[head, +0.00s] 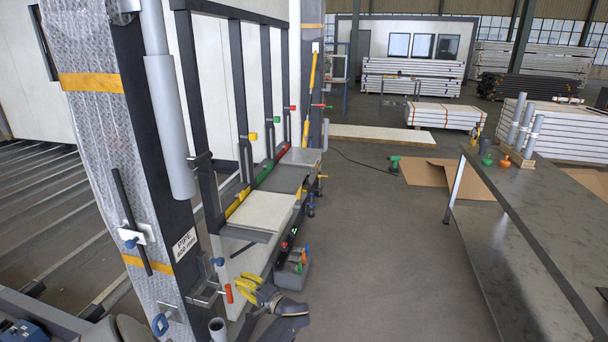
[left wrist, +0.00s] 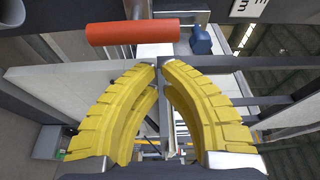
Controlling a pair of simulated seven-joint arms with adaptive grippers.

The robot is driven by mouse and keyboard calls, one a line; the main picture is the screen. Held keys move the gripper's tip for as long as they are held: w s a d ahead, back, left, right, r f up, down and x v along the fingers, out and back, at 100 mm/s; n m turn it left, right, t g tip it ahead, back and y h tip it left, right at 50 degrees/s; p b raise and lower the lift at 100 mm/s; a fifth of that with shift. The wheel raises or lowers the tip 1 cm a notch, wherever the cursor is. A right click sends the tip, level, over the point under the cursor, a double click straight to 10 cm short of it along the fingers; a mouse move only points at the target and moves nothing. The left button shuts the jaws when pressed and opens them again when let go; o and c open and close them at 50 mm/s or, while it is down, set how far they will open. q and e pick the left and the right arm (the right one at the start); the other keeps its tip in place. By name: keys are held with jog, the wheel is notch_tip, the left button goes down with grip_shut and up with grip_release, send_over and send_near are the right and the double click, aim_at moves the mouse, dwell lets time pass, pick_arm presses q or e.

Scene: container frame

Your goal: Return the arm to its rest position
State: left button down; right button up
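My left gripper (head: 243,286) shows its yellow fingers low in the middle of the head view, beside the lower part of the metal frame. In the left wrist view its curved fingers (left wrist: 160,68) come together at the tips, with nothing held between them. A red-orange handle (head: 228,292) is just left of the fingertips in the head view. The handle (left wrist: 133,31) also shows beyond the fingertips in the left wrist view, apart from the grip. My right gripper is not in view.
A blue knob (left wrist: 200,40) is near the handle. A grey toolbox (head: 290,278) stands on the floor just beyond my left gripper. A wrapped post (head: 105,130) rises at left. A dark workbench (head: 540,200) stands at right. The floor (head: 390,260) between is clear.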

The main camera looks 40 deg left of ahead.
pick_arm(q)
jog(key=w+d+f+m+t+h, duration=0.2)
jog(key=w+f+t+h, duration=0.1)
jog(key=f, duration=0.4)
jog(key=w+d+f+m+t+h, duration=0.2)
jog(key=w+f, duration=0.1)
jog(key=f, duration=0.5)
jog(key=s+d+f+m+t+h, duration=0.1)
jog(key=s+d+f+m+h, duration=0.2)
jog(key=d+f, duration=0.6)
jog(key=s+d+f+t+h, duration=0.1)
jog(key=s+d+f+h, duration=0.2)
jog(key=d+f+h, duration=0.55)
jog(key=s+d+f, duration=1.1)
jog(key=s+f, duration=0.2)
jog(key=s, duration=0.1)
jog(key=s+d+f+g, duration=0.1)
jog(key=s+d, duration=0.2)
jog(key=s, duration=0.5)
jog(key=s+d+f+g+h, duration=0.1)
jog(key=s+d+f, duration=0.1)
jog(key=s, duration=0.6)
jog(key=s+d+f, duration=0.2)
jog(key=s+d, duration=0.2)
jog(key=s, duration=0.4)
jog(key=shift+s+d+n+g+h, duration=0.25)
jog(key=shift+s+n+g+h, duration=0.05)
jog(key=shift+s+g+h, duration=0.1)
